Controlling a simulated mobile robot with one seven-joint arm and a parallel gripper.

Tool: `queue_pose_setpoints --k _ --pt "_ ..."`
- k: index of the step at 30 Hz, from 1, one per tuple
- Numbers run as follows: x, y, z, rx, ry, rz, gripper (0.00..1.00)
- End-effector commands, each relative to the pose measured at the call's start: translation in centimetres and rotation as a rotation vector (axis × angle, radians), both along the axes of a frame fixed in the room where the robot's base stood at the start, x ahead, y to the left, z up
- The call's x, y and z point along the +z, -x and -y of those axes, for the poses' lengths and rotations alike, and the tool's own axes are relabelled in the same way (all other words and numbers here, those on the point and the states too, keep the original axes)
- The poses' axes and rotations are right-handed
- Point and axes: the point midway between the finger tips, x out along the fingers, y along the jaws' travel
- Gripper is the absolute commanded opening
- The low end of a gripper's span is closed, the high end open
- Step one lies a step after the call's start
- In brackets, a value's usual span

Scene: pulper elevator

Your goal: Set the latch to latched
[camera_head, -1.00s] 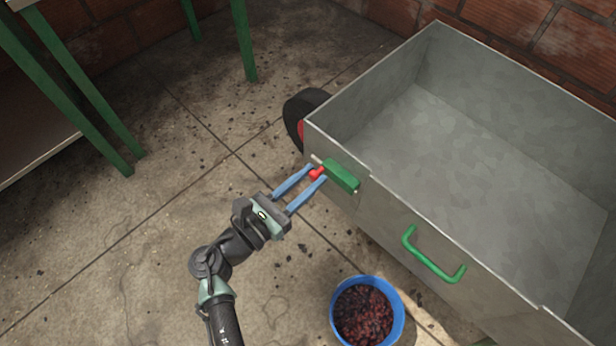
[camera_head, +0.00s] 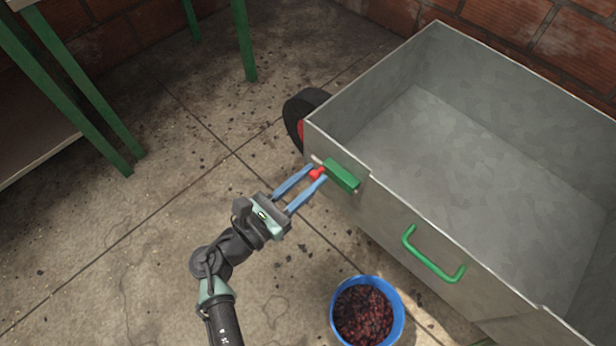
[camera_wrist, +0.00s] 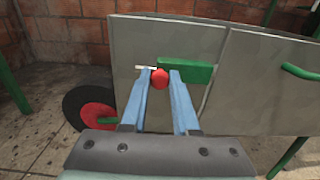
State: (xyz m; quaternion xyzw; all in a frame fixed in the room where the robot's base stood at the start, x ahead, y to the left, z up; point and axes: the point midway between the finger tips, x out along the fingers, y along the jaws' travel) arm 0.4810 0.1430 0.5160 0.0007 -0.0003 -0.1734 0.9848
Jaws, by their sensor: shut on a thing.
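The latch has a green body (camera_head: 342,175) on the metal cart's near wall, close to its left corner, with a thin pale bolt and a red knob (camera_head: 317,174) at its left end. In the wrist view the red knob (camera_wrist: 159,78) stands between the blue fingertips, and the green latch body (camera_wrist: 187,72) is partly hidden behind the right finger. The pale bolt end (camera_wrist: 146,68) sticks out to the left of the knob. My gripper (camera_head: 316,173) is shut on the red knob, reaching from the lower left.
The large open metal cart (camera_head: 480,255) has a green handle (camera_head: 432,258) right of the latch and a black wheel with a red hub (camera_head: 299,116) at its left. A blue bucket of dark red fruit (camera_head: 367,312) stands on the floor below. Green-legged tables stand at left.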

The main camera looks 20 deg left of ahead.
Motion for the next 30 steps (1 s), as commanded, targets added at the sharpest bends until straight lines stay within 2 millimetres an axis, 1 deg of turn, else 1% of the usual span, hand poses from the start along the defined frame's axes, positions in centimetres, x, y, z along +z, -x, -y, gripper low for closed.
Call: queue_pose_setpoints --k 5,7,13,16,26,27,29,30 --pt "-0.1 0.1 -0.1 0.002 0.000 -0.002 0.00" --pt "0.0 0.2 0.3 0.001 0.002 -0.003 0.00" --pt "0.3 1.2 3.4 -0.002 0.006 -0.004 0.00" --pt "0.1 1.6 4.4 0.000 0.004 -0.004 0.00" --pt "-0.1 1.8 4.8 -0.006 0.002 -0.002 0.00" --pt "-0.1 1.8 4.9 -0.006 0.002 -0.002 0.35" --pt "-0.1 1.8 4.8 -0.006 0.002 -0.002 0.46" --pt "-0.1 1.8 4.8 -0.005 0.002 -0.002 0.54"
